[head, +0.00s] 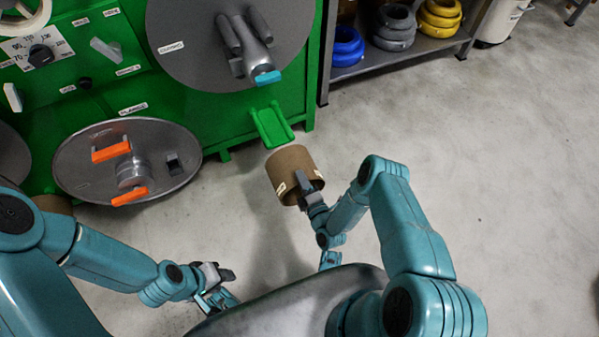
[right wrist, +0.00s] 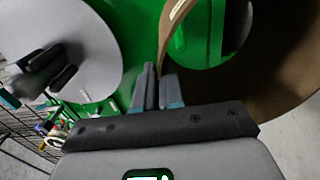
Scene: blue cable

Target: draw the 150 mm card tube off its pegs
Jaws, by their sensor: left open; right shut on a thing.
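The brown card tube (head: 289,168) is in the middle of the head view, in front of the green machine and clear of it. My right gripper (head: 308,190) is shut on the tube's near rim. In the right wrist view the tube (right wrist: 285,75) fills the upper right, and its wall runs between the fingers of my right gripper (right wrist: 159,92). The pegs cannot be made out for certain; a pair of grey prongs (head: 240,32) stands on the upper grey disc. My left gripper (head: 222,287) is open and empty, low over the floor at the left.
The green machine (head: 290,75) stands at the back left, with a green chute (head: 271,125) just behind the tube. A lower grey disc (head: 85,165) carries orange handles. A shelf (head: 420,45) with blue, grey and yellow coils stands behind. The floor at right is clear.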

